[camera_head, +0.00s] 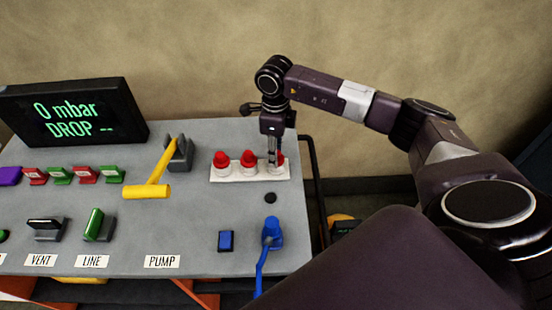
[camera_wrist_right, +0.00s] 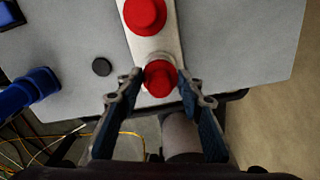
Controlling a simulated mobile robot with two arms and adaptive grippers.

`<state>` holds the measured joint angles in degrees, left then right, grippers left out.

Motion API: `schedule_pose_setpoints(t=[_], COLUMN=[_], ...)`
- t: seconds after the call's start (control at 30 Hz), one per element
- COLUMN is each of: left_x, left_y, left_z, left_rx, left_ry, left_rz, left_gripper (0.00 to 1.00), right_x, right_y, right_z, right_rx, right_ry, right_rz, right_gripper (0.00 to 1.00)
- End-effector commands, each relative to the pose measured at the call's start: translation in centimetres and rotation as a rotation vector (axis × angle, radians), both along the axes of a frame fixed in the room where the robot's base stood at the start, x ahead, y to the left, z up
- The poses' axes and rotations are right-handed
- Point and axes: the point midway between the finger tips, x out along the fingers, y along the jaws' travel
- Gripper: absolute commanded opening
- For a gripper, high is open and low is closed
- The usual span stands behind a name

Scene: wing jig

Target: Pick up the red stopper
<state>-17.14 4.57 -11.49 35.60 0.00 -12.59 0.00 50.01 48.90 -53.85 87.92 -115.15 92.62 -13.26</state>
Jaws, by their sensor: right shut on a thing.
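Three red stoppers stand in a row on a white rack (camera_head: 235,177) at the right of the grey panel. The left one (camera_head: 221,160) and the middle one (camera_head: 249,159) are free. My right gripper (camera_head: 273,163) reaches down from above onto the rightmost red stopper (camera_head: 280,160). In the right wrist view my right gripper (camera_wrist_right: 160,78) has its two fingers on either side of that stopper (camera_wrist_right: 160,79), shut on it. The stopper appears still at its place on the end of the rack. A neighbouring stopper (camera_wrist_right: 145,14) shows beyond it. My left gripper is not in view.
A dark round port (camera_head: 270,198) lies in front of the rack, with a blue nozzle and hose (camera_head: 271,232) and a blue switch (camera_head: 226,241) nearer. A yellow lever (camera_head: 150,188) stands left of the rack. A display (camera_head: 75,113) reads "0 mbar DROP --".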

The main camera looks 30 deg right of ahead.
Motion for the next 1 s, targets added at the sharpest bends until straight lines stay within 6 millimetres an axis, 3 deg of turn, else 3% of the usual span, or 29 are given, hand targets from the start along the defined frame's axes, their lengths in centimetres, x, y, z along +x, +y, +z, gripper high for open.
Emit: schedule_pose_setpoints(t=[0.27,0.47,0.67,0.93,1.0], left_x=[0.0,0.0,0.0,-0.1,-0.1], left_y=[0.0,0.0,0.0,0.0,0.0], left_z=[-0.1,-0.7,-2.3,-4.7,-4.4], left_rx=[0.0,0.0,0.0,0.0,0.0], left_ry=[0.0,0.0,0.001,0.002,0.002], left_rz=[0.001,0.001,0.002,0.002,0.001], left_gripper=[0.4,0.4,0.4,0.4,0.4], right_x=[0.1,0.1,0.2,0.2,0.1], right_y=[0.0,0.0,0.0,0.0,-0.1], right_z=[0.2,1.6,5.7,14.0,16.0], right_rx=[0.0,0.001,0.001,0.0,-0.001], right_ry=[-0.001,-0.004,-0.01,-0.009,-0.006], right_rz=[0.0,0.0,0.001,0.0,-0.002], right_gripper=[0.11,0.11,0.11,0.11,0.11])
